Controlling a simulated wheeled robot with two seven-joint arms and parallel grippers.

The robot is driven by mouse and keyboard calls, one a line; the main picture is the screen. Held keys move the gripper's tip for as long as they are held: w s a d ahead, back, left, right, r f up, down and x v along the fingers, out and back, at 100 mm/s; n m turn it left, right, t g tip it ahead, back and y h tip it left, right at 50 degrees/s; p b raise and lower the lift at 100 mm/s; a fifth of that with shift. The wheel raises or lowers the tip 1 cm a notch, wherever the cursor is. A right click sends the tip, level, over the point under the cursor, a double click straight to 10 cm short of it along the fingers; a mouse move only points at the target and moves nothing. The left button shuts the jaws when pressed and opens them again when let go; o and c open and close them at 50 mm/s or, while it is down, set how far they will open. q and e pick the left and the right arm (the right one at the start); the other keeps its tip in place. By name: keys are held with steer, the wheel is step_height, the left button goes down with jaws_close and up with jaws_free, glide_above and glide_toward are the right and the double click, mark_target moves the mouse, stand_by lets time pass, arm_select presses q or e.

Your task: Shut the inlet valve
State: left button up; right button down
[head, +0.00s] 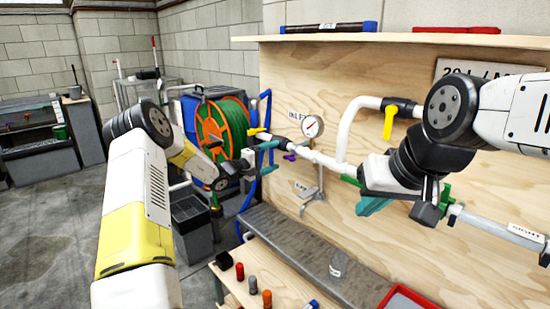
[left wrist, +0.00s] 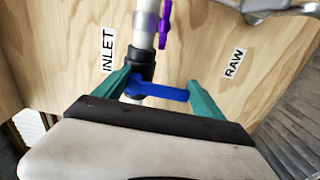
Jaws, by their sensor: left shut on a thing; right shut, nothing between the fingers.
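The inlet valve is a black fitting (left wrist: 138,62) on a white pipe (left wrist: 146,22) beside the INLET label (left wrist: 107,50). Its blue lever (left wrist: 160,91) lies roughly crosswise to the pipe in the left wrist view. My left gripper (left wrist: 162,88) has its teal fingers at the two ends of this lever and is shut on it. In the head view my left gripper (head: 268,157) is at the left end of the pipe run, where the lever is hard to make out. My right gripper (head: 370,206) is shut and empty in front of the board, below the pipe.
A purple lever (left wrist: 164,25) sits on the pipe close by. A yellow lever (head: 388,122) hangs from the upper pipe, and a pressure gauge (head: 313,126) stands above the line. A green hose reel (head: 222,130) is behind my left arm. A grey ledge (head: 300,250) runs below the board.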

arm_select(q)
steer(key=o, duration=2)
steer(key=shift+o, duration=0.2)
steer(key=v, duration=0.7)
steer(key=shift+s+a, duration=0.3)
steer(key=shift+a, duration=0.05)
